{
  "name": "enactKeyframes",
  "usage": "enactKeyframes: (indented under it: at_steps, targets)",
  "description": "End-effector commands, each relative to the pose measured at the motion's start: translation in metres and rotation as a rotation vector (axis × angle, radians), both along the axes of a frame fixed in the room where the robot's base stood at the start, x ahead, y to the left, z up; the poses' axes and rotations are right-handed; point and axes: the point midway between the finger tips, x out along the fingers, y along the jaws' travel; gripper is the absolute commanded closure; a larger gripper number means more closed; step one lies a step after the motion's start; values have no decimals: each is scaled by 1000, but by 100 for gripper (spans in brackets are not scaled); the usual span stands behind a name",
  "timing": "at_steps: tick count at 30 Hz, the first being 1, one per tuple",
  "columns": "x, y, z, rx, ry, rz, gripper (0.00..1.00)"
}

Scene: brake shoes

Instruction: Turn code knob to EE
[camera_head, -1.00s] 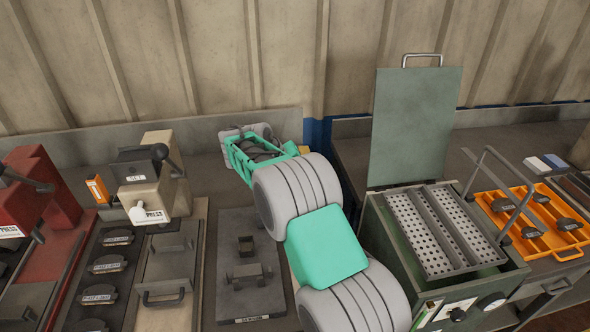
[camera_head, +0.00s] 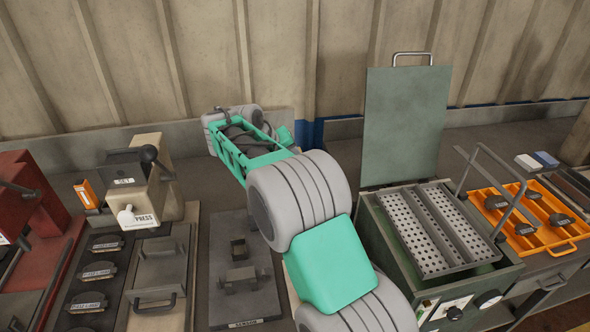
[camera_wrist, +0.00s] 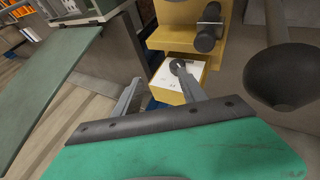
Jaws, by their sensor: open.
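In the wrist view my gripper (camera_wrist: 160,78) is open, with its grey fingers reaching toward a small yellow box (camera_wrist: 189,90). The box has a pale top face with faint marks too small to read. A dark round knob (camera_wrist: 178,66) shows at this face, close to the right fingertip. I cannot tell whether they touch, nor which letters the knob points at. In the head view my arm reaches to the back of the bench, and my fingers and the yellow box are hidden there.
A yellow stand with a dark cylinder (camera_wrist: 208,32) rises behind the box. A grey body with a dark funnel-like opening (camera_wrist: 282,76) is close on the right. The green cabinet (camera_head: 440,285) with its raised lid (camera_head: 404,125) stands right of my arm; a cream press (camera_head: 150,190) stands left.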

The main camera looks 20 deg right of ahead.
Motion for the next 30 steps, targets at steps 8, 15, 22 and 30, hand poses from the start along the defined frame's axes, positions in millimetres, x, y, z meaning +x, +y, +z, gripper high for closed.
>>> enactKeyframes:
  at_steps: [8, 15, 22, 30]
  targets:
    - [-63, 14, 43, 2, -2, 3, 51]
    - [-104, 21, 62, 0, 0, 2, 51]
    - [-110, 22, 65, 1, 1, 1, 51]
    - [-111, 21, 65, 5, -1, 2, 51]
